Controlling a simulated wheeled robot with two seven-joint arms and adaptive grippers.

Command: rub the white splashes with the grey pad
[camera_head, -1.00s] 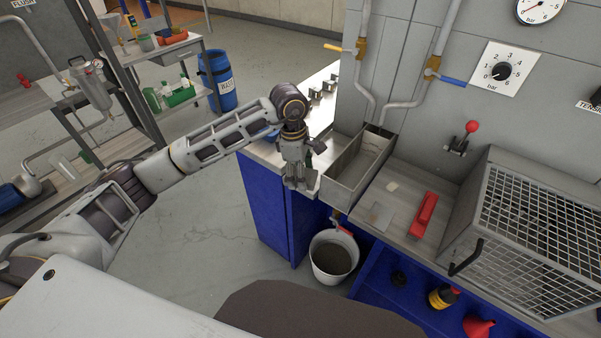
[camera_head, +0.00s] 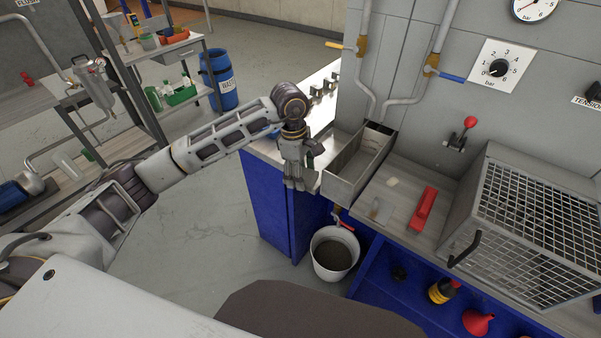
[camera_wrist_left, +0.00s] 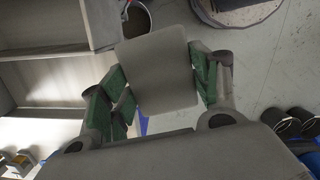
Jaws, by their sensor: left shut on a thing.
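My left gripper (camera_head: 295,184) hangs fingers down beside the left end of the grey metal trough (camera_head: 345,187). In the left wrist view, its two green-lined fingers (camera_wrist_left: 160,85) are shut on the grey pad (camera_wrist_left: 160,72), a flat, smooth block held between them. The pad is hard to make out in the head view. A pale patch shows on the trough's far inner wall (camera_head: 376,140), and a small whitish spot (camera_head: 392,182) lies on the bench top; I cannot tell whether either is a white splash. My right gripper is out of view.
A mesh cage (camera_head: 535,225) stands farther right. A bucket (camera_head: 335,254) sits on the floor below. Pipes (camera_head: 401,101) come down behind the trough.

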